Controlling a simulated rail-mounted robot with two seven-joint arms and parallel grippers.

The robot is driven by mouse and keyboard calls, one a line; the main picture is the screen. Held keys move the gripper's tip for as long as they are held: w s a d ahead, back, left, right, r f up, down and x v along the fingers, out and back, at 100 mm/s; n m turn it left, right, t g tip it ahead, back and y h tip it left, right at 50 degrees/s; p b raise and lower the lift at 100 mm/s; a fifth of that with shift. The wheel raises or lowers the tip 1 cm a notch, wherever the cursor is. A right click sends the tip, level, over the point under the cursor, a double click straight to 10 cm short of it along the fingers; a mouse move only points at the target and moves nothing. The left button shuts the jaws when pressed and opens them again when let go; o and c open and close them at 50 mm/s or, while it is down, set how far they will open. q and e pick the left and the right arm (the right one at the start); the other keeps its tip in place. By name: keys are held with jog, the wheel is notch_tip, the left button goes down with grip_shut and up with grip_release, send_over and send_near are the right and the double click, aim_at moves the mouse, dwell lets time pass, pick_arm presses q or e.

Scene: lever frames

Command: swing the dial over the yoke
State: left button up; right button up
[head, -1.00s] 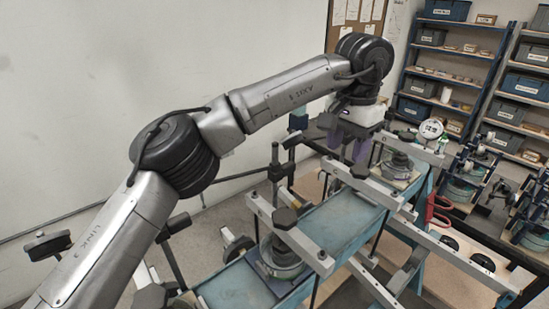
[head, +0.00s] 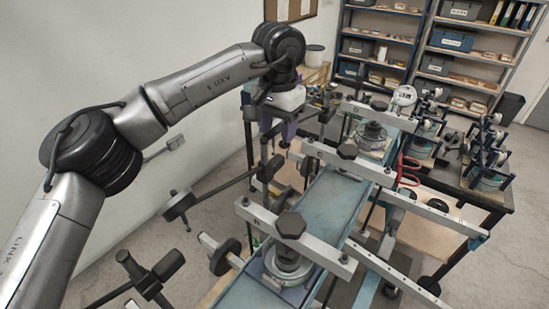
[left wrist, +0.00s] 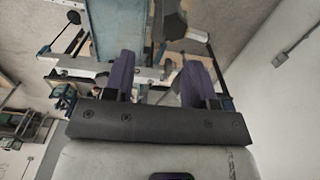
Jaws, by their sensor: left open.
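A round white dial (head: 404,96) stands at the far end of the lever frames in the head view, right of my left gripper. I cannot tell for certain which part is the yoke. A long blue channel (head: 330,205) carries metal cross bars with dark hexagonal knobs (head: 290,224) over round grey bases. My left gripper (head: 280,128), with purple fingers, hangs left of the cross bars. In the left wrist view its fingers (left wrist: 159,80) are apart, with nothing seen held between them. A metal bar shows beyond them. My right gripper is out of view.
Dark posts and levers (head: 180,206) stick out left of the channel. A long metal rail (head: 400,275) runs along the right. Red handles (head: 405,172) and more small frames (head: 488,160) are further right. Shelves (head: 465,40) stand behind; a white wall is left.

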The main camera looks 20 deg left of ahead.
aim_at(277, 158)
pick_arm(q)
notch_tip(277, 158, down, 9)
jog(key=shift+p, duration=0.4)
jog(key=shift+c, duration=0.5)
grip_shut()
